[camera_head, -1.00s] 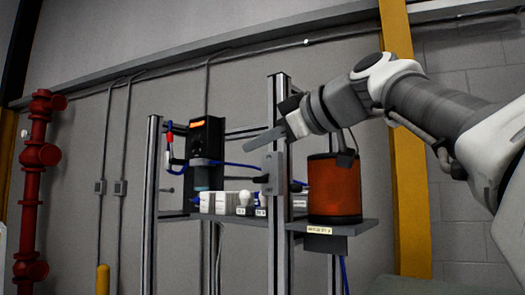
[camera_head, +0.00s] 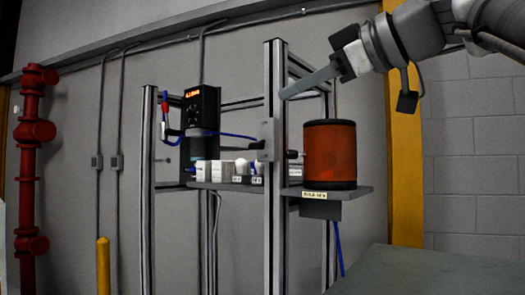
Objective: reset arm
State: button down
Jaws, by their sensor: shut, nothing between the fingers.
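My gripper (camera_head: 284,94) is at the upper middle of the head view, at the end of my arm coming in from the upper right. Its long grey fingers lie together, shut and empty. The fingertips are in front of or beside the upper part of the front aluminium post (camera_head: 275,210); I cannot tell whether they touch it. An orange-brown cylinder (camera_head: 330,152) with dark top and bottom rims stands on a shelf below and right of the fingers, apart from them. A black box with a lit red display (camera_head: 201,109) is mounted on the rack to the left.
The grey shelf (camera_head: 352,191) carries the cylinder. White blocks (camera_head: 215,172) sit on the rack's middle level. A red pipe (camera_head: 31,170) and a yellow bollard (camera_head: 103,265) stand at the left. A grey-green surface (camera_head: 435,271) lies at the lower right. The space right of the shelf is clear.

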jog(key=s+d+f+m+g+h, duration=0.1)
jog(key=s+d+f+m+h, duration=0.1)
jog(key=f, duration=1.4)
jog(key=s+d+f+m+g+h, duration=0.2)
jog(key=s+f+m+h, duration=0.3)
jog(key=f, duration=1.2)
jog(key=s+d+f+m+g+h, duration=0.2)
jog(key=s+f+m, duration=0.5)
jog(key=f, duration=0.9)
jog(key=shift+s+d+f+m+h, duration=0.25)
jog(key=shift+d+m+h, duration=0.15)
jog(key=shift+d+h, duration=0.55)
jog(key=c, duration=1.6)
grip_release()
